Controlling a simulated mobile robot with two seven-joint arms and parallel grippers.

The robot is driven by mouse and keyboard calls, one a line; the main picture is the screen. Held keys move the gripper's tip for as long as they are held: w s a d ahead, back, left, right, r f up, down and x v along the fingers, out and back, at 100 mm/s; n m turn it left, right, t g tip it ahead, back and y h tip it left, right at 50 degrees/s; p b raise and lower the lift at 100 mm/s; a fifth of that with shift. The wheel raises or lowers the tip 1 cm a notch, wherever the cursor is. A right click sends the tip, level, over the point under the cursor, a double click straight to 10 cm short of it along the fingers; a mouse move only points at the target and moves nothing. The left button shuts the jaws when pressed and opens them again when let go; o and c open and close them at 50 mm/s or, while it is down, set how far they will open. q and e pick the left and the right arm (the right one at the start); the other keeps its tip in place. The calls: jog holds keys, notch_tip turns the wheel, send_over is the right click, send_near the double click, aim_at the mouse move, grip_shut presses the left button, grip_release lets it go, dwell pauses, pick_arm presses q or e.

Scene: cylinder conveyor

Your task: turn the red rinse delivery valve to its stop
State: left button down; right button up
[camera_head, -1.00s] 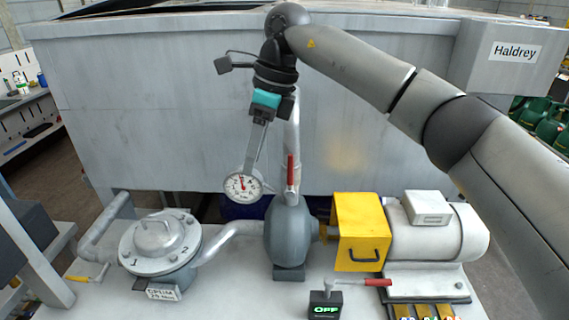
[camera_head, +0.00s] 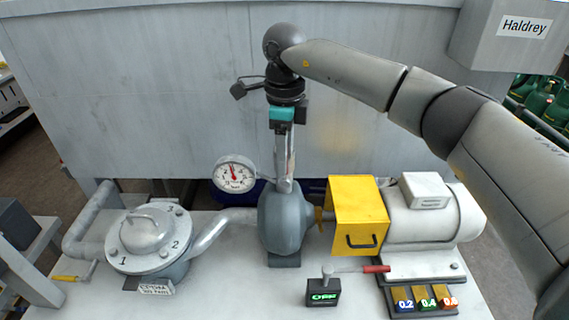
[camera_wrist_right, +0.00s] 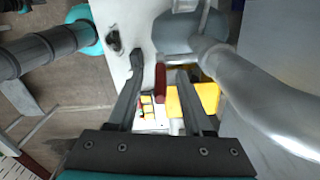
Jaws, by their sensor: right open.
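My right gripper (camera_head: 284,165) hangs in front of the upright delivery pipe above the grey pump (camera_head: 286,222). In the right wrist view, its two dark fingers (camera_wrist_right: 160,72) are apart. The red valve handle (camera_wrist_right: 161,82) shows in the gap between them, with no clear contact on either side. Whether the handle is fully within the fingers' depth, I cannot tell.
A round gauge (camera_head: 234,174) stands just left of the gripper. A yellow guard (camera_head: 357,215) and white motor (camera_head: 434,216) are right of the pump. A lidded strainer (camera_head: 148,236) stands left.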

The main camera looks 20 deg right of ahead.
jog(key=shift+f, duration=1.65)
grip_shut()
